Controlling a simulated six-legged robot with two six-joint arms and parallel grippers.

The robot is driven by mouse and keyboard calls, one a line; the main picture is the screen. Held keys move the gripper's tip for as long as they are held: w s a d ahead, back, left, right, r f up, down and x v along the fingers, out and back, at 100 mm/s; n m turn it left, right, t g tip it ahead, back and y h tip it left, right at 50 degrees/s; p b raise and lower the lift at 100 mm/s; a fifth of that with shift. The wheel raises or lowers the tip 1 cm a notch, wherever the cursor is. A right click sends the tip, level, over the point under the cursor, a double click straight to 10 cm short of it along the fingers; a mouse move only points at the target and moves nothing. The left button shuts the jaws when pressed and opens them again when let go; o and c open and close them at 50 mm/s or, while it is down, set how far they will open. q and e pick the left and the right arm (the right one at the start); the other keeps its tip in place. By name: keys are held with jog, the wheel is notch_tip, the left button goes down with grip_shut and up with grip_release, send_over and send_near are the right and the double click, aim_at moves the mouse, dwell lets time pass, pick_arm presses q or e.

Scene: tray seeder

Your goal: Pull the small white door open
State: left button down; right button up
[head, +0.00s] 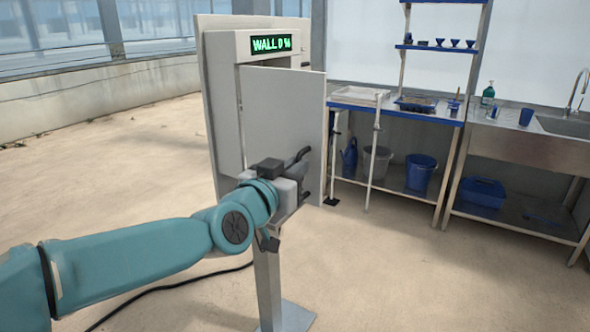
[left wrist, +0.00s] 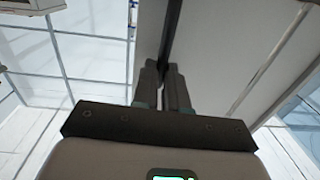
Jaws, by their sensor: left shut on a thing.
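The small white door (head: 283,105) is a flat pale panel on a white post-mounted box in the head view. Its right edge reaches past the box frame, so it looks swung out, though how far I cannot tell. A dark bar handle (head: 302,154) is on its front. My left gripper (head: 300,182) is at the handle, low on the door. In the left wrist view, my left gripper's fingers (left wrist: 168,88) are closed around the dark handle bar (left wrist: 172,35), with the door's pale face (left wrist: 225,45) beside it. My right gripper is out of view.
The box frame (head: 222,95) carries a green-lit display (head: 271,44) and stands on a grey post (head: 267,285). A blue-edged bench (head: 395,108) and a steel sink counter (head: 525,142) stand to the right. The floor to the left is open, with a black cable near the post.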

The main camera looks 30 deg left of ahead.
pick_arm(q)
jog(key=shift+a+r+y, duration=0.35)
jog(key=shift+a+y, duration=0.05)
jog(key=shift+a, duration=0.15)
jog(key=c, duration=1.3)
grip_release()
jog(key=shift+a+n, duration=0.1)
jog(key=shift+n, duration=0.2)
jog(key=shift+c, duration=0.2)
jog(key=shift+o, duration=0.9)
jog(key=shift+w+a+f, duration=0.1)
jog(key=shift+a+f, duration=0.1)
jog(key=shift+a, duration=0.2)
jog(key=shift+d, duration=0.3)
jog(key=shift+f, duration=0.1)
